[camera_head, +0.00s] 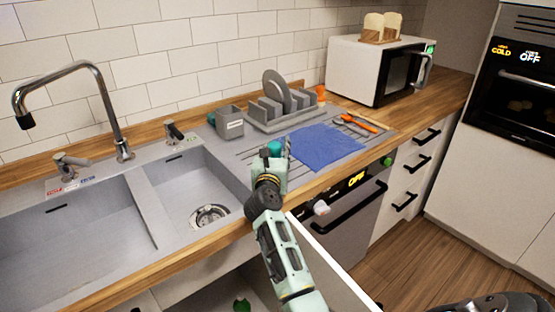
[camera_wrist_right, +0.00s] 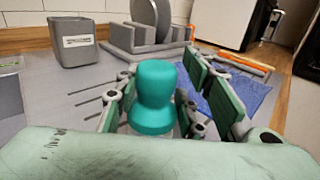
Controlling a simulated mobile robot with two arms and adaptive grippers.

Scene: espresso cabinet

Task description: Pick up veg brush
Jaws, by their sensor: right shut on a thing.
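The veg brush (camera_wrist_right: 154,95) appears as a teal, rounded knob-like handle between the fingers of my right gripper in the wrist view. My right gripper (camera_head: 272,160) is shut on it, above the drainboard just right of the small sink basin. In the head view only a bit of the teal handle (camera_head: 274,148) shows at the fingertips. The lower part of the brush is hidden by the gripper. My left gripper is not in view.
A grey caddy (camera_head: 229,122) and a dish rack (camera_head: 283,107) with a plate stand behind. A blue cloth (camera_head: 325,146) and an orange-handled utensil (camera_head: 359,123) lie to the right. A faucet (camera_head: 110,110) rises left. An open cabinet door (camera_head: 335,270) is below the counter.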

